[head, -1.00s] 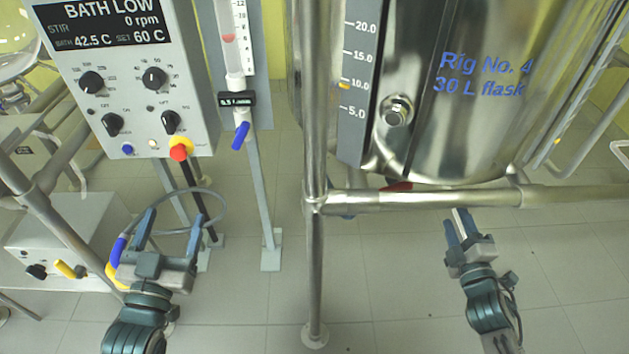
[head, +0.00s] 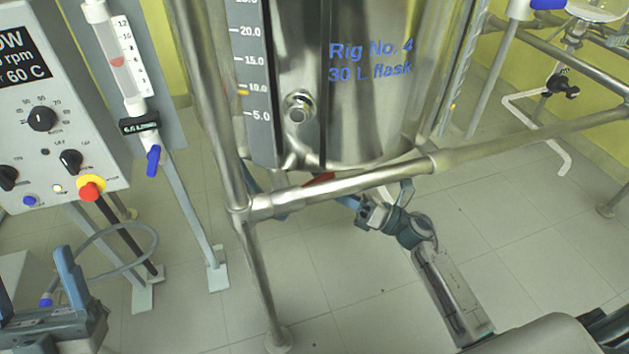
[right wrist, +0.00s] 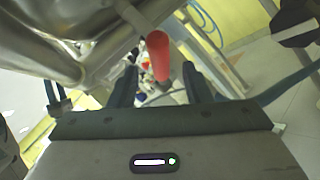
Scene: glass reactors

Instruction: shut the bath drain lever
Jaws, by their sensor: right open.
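The red drain lever (head: 320,180) shows under the steel bath (head: 370,90), just behind the frame rail, and is partly hidden. In the right wrist view the red lever (right wrist: 158,58) points toward me, with its near end between the spread fingers of my right gripper (right wrist: 160,84). Both fingers appear apart from it. In the head view my right gripper (head: 347,201) is below and behind the rail, its fingers partly hidden. My left gripper (head: 38,275) is open and empty at the lower left.
The horizontal rail (head: 360,183) and an upright post (head: 215,110) frame the bath closely. A control box (head: 60,130) with a red-yellow knob and a blue-handled valve (head: 153,160) stand left. A hose (head: 145,235) loops near my left gripper. Open floor lies right.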

